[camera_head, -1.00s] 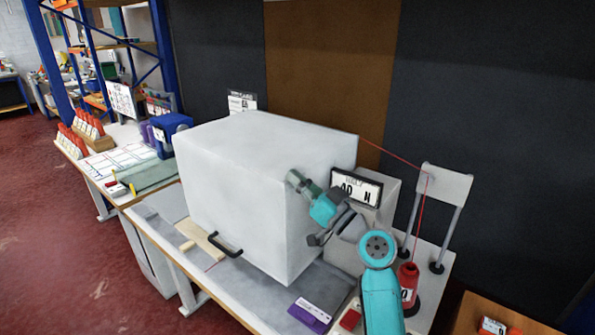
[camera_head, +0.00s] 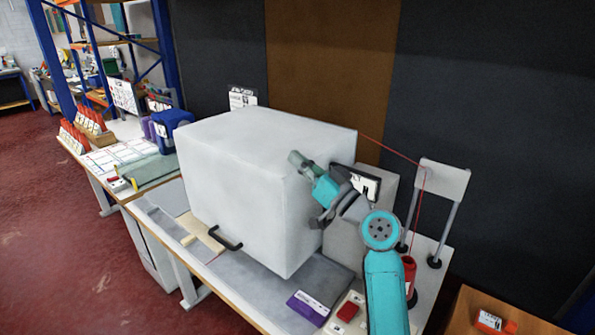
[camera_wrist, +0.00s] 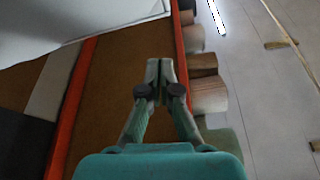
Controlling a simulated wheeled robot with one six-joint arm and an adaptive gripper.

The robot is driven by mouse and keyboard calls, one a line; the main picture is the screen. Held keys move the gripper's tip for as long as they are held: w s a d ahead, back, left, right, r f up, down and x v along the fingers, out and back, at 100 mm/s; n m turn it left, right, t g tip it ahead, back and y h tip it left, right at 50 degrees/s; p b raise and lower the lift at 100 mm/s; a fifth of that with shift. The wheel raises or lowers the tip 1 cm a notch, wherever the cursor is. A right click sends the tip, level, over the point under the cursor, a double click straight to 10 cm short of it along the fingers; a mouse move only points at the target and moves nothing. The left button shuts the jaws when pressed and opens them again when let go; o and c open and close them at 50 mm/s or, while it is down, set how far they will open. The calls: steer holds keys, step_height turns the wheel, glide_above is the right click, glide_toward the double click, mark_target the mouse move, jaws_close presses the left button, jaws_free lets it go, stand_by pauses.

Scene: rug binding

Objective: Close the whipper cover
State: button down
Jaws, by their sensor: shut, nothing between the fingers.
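The whipper cover (camera_head: 235,180) is a large white box-shaped hood on the workbench in the head view. Its black handle (camera_head: 226,240) is low on its front, near the bench top. My gripper (camera_head: 294,157) is at the upper part of the cover's right side, away from the handle. Its fingers are shut and empty; whether they touch the cover I cannot tell. In the wrist view, my gripper (camera_wrist: 160,66) shows its fingertips together, with a white surface at upper left that may be the cover. What is under the cover is hidden.
A red thread runs from behind the cover to a stand (camera_head: 443,180) and a red cone (camera_head: 409,272). Open red floor (camera_head: 70,240) lies at left.

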steer(key=w+v, duration=0.1)
steer(key=v, duration=0.7)
steer(key=s+d+f+m+h, duration=0.1)
steer(key=s+f+m, duration=0.1)
steer(key=s+f, duration=0.2)
steer(key=s+d+f+m+t+h, duration=0.1)
steer(key=s+f, duration=0.3)
steer(key=f, duration=0.4)
steer(key=s+d+f+m+h, duration=0.2)
steer(key=s+f+m+h, duration=0.1)
steer(key=f, duration=0.3)
steer(key=shift+s+d+f+m+t, duration=0.1)
steer(key=shift+s+d+m+t, duration=0.15)
steer(key=shift+s+m+t, duration=0.25)
steer(key=s+d+f+m+g+h, duration=0.1)
steer(key=s+d+f+h, duration=0.3)
steer(key=s, duration=0.6)
steer(key=s+d+f+m+h, duration=0.25)
steer(key=s+f, duration=0.35)
steer(key=s, duration=0.4)
steer(key=s+d+f+m+g+h, duration=0.15)
steer(key=s+f+h, duration=0.35)
steer(key=s, duration=0.5)
steer(key=s+r+n, duration=0.3)
steer(key=s+n, duration=0.2)
steer(key=s, duration=0.7)
steer(key=shift+r, duration=0.2)
steer(key=shift+s+t+y, duration=0.1)
steer(key=shift+t+y, duration=0.15)
